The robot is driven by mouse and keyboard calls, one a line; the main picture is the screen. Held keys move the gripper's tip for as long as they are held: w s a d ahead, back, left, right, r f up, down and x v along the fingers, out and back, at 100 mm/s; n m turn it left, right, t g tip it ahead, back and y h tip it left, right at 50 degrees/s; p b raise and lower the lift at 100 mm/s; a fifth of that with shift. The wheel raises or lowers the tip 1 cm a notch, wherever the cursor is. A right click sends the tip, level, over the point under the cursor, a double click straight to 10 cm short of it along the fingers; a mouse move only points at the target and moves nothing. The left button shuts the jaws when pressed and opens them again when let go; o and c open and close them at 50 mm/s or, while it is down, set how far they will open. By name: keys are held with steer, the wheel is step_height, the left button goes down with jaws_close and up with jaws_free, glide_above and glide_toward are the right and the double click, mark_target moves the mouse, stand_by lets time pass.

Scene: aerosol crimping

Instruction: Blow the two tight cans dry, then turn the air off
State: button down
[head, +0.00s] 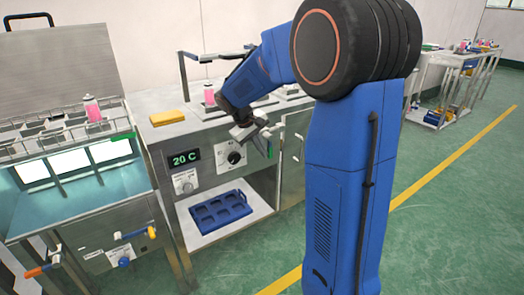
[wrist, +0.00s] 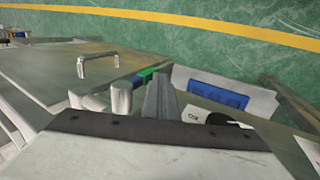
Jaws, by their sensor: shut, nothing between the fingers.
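One pink-and-white can (head: 92,107) stands upright in the wire rack of the water bath at left. Another pink can (head: 209,93) stands on the steel counter behind my wrist, its lower part near a bent metal pipe frame (head: 183,68). My gripper (head: 267,146) is shut and empty, in front of the cabinet's front panel, right of the black dial (head: 235,157).
A yellow sponge (head: 167,117) lies on the counter. A blue tray (head: 221,211) sits on the lower shelf. A cart (head: 455,90) stands far right.

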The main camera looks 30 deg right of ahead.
mark_target(268, 148)
steer(key=shift+f+h, duration=0.1)
steer(key=shift+h, duration=0.2)
steer(key=h, duration=0.2)
steer(key=d+h, duration=0.1)
steer(key=d+f+h, duration=0.1)
steer(key=h, duration=0.1)
steer(key=shift+w+d+h, duration=0.1)
steer(key=shift+d+h, duration=0.15)
steer(key=shift+h, duration=0.05)
steer(key=d+h, duration=0.1)
steer(key=h, duration=0.2)
steer(key=shift+d+r+h, duration=0.1)
steer(key=shift+d+h, duration=0.2)
steer(key=shift+d, duration=0.1)
steer(key=shift+d+r, duration=0.2)
steer(key=shift+d, duration=0.1)
steer(key=v, duration=1.7)
steer(key=shift+a+f, duration=0.1)
steer(key=shift+a, duration=0.1)
